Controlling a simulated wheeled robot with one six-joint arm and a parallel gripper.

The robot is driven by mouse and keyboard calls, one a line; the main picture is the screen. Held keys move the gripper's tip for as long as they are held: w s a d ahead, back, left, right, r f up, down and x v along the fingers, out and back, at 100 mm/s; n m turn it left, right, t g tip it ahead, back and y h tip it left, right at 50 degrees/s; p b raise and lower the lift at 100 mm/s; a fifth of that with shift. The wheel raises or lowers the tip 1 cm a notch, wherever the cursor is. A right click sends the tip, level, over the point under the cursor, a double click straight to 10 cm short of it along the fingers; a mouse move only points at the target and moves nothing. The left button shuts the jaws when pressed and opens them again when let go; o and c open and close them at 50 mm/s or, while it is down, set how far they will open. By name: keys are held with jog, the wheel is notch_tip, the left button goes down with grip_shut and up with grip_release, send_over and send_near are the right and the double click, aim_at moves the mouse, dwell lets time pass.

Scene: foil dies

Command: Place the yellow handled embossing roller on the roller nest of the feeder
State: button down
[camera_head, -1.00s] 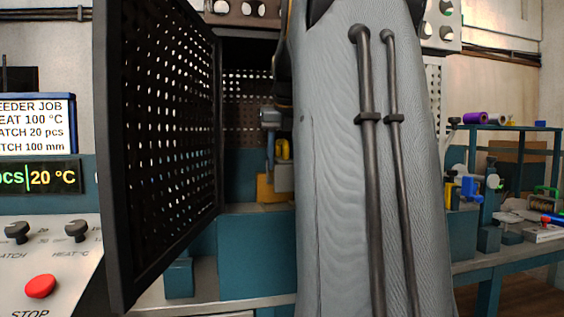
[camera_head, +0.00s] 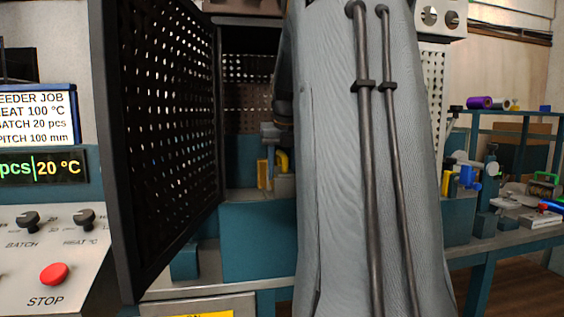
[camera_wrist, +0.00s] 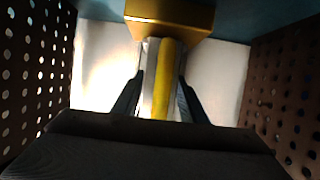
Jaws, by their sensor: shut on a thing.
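My gripper (camera_wrist: 160,84) is shut on the yellow handled roller (camera_wrist: 167,78), which shows in the wrist view as a yellow strip beside a pale grey one between the dark fingers. A gold-yellow block (camera_wrist: 170,14), apparently part of the roller nest, lies just beyond the roller's far end. I cannot tell whether they touch. In the head view the yellow handle (camera_head: 282,161) is inside the feeder, right beside a yellow upright piece (camera_head: 263,173). My arm hides the right part of the feeder opening, and the seating under the roller is hidden.
The feeder's black perforated door (camera_head: 160,150) stands open on the left. Perforated walls flank my gripper on both sides in the wrist view. The control panel with a red stop button (camera_head: 54,274) is at the left. A bench with several tools (camera_head: 520,215) is at the right.

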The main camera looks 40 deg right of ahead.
aim_at(283, 153)
dwell(0.3)
jog(key=c, duration=1.1)
grip_release()
jog(key=v, duration=0.7)
jog(key=shift+r+b, duration=0.1)
jog(key=shift+b, duration=0.25)
jog(key=shift+s+a+r, duration=0.1)
jog(key=shift+s+r, duration=0.05)
jog(key=shift+r, duration=0.05)
